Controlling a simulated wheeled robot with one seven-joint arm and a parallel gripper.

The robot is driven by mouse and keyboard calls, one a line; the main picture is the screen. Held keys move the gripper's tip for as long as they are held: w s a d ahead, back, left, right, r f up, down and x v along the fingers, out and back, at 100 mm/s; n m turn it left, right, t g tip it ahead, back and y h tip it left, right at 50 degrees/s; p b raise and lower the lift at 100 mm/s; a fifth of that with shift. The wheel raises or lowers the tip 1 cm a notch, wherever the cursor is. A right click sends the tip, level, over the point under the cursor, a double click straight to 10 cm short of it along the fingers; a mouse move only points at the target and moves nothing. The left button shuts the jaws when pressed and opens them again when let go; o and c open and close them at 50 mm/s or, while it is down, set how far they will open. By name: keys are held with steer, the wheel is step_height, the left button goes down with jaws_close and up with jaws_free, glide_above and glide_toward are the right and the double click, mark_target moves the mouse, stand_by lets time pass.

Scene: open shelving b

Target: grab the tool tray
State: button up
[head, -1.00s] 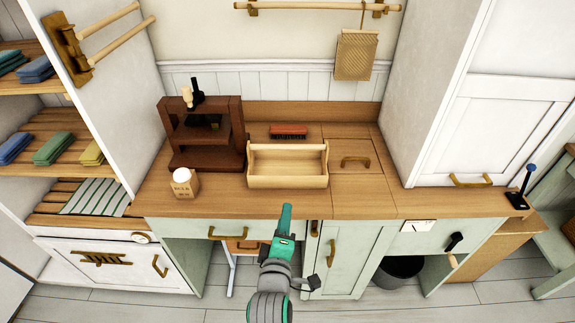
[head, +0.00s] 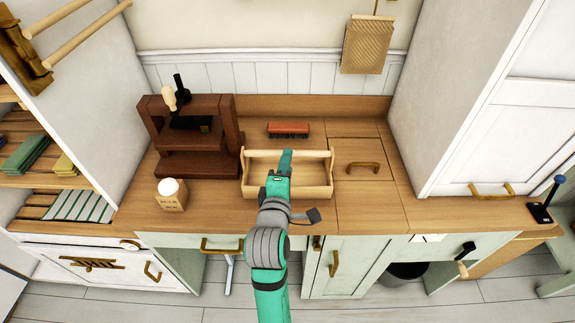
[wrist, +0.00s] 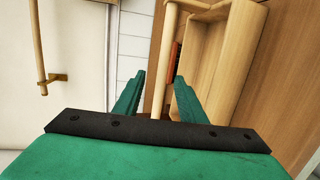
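The tool tray (head: 316,190) is a light wooden open box with a round handle bar along its top. It stands on the wooden counter, and its handle and part of its inside also show in the wrist view (wrist: 234,40). My gripper (head: 286,158) is over the tray in the head view, hiding part of its middle. Nothing is seen held between the fingers. The exact gap to the handle cannot be told.
A dark brown wooden stand (head: 192,135) with tools is left of the tray. A small box with a white round top (head: 171,195) is at the front left. A brass-handled lid (head: 363,168) is to the right.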

steer(key=a+x, duration=0.1)
steer(key=x, duration=0.9)
steer(key=shift+d+f, duration=0.2)
steer(key=shift+f, duration=0.1)
steer(key=shift+w, duration=0.15)
jaws_close()
stand_by(1.0)
